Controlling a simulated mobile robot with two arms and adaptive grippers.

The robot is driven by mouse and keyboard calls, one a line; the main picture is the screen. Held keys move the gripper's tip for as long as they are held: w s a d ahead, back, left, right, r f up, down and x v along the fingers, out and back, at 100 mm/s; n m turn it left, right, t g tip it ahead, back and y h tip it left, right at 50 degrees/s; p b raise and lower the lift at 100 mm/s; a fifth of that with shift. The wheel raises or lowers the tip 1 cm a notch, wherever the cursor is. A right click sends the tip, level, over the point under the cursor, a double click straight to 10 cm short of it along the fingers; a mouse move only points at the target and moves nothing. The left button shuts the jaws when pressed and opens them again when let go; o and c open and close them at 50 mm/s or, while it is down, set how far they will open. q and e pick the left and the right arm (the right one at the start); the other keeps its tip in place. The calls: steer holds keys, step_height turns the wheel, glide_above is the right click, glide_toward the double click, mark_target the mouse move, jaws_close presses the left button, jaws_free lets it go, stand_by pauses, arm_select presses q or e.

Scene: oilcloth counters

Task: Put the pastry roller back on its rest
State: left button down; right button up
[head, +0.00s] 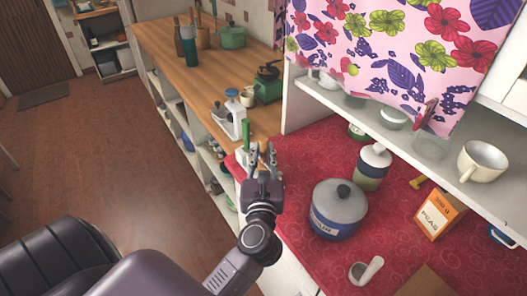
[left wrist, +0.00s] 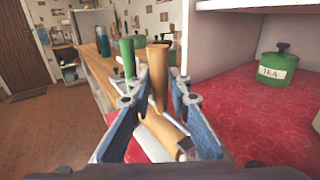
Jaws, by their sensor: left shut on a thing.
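My left gripper (head: 263,153) is at the left edge of the red counter, its fingers pointing away from me. It also shows in the left wrist view (left wrist: 158,100), shut on the wooden pastry roller (left wrist: 158,72). One wooden part stands upright between the fingers and another wooden piece slants below it. I cannot clearly identify the rest. My right gripper is not in view.
A white scale (head: 230,122) is on the wooden counter.

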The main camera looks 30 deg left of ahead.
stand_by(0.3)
arm_select(q)
steer(key=shift+f+b, duration=0.35)
steer(key=shift+f, duration=0.15)
steer(key=c, duration=1.7)
jaws_free()
steer(key=v, duration=1.2)
